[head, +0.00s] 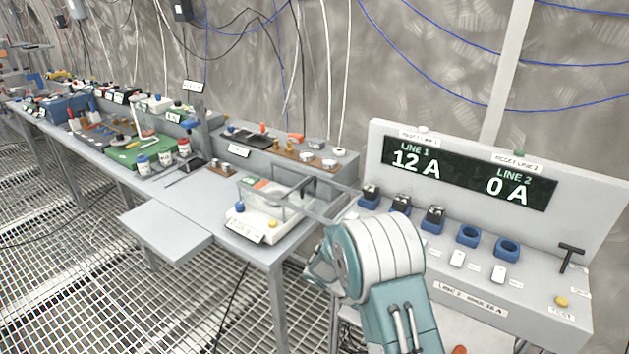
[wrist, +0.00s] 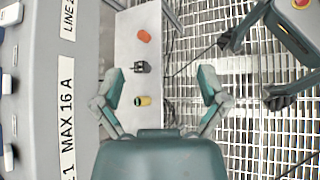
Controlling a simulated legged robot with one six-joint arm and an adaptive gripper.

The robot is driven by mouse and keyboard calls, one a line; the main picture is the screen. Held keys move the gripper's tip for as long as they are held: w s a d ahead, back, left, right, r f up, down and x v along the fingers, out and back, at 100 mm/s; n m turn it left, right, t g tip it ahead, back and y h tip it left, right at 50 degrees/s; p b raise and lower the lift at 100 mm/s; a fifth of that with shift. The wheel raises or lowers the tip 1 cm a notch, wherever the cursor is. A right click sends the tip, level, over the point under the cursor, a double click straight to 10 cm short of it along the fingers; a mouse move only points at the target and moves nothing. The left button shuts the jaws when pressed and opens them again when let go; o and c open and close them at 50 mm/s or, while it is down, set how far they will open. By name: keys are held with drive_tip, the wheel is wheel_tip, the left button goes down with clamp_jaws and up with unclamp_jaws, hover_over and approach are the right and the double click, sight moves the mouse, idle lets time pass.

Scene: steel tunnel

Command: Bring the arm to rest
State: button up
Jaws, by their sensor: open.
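My arm (head: 385,262), teal and white, rises at the bottom centre of the head view, in front of the right-hand panel. My gripper (wrist: 161,76) is open and empty in the wrist view, its two fingers wide apart. Below and between the fingers is a narrow pale shelf (wrist: 136,20) carrying an orange piece (wrist: 144,35), a black piece (wrist: 140,67) and a yellow piece (wrist: 143,100). None of them looks held. In the head view the fingers are mostly hidden by the arm.
The control panel (head: 450,287) stands close on the right; its display (head: 465,175) reads LINE 1 12 A and LINE 2 0 A. Three blue sockets hold black plugs; two are empty (head: 468,235). A cluttered bench (head: 160,205) runs left. Open grating (head: 75,265) lies before it.

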drive_tip(key=s+r+m+y, duration=0.3)
drive_tip(key=s+r, duration=0.1)
drive_tip(key=r, duration=0.7)
drive_tip(key=s+a+r+m+t+y, duration=0.1)
drive_tip(key=s+r+m+t+y, duration=0.5)
drive_tip(key=s+r, duration=1)
drive_tip(key=s+t+y, duration=0.1)
drive_tip(key=s+t, duration=0.1)
drive_tip(key=s, duration=0.2)
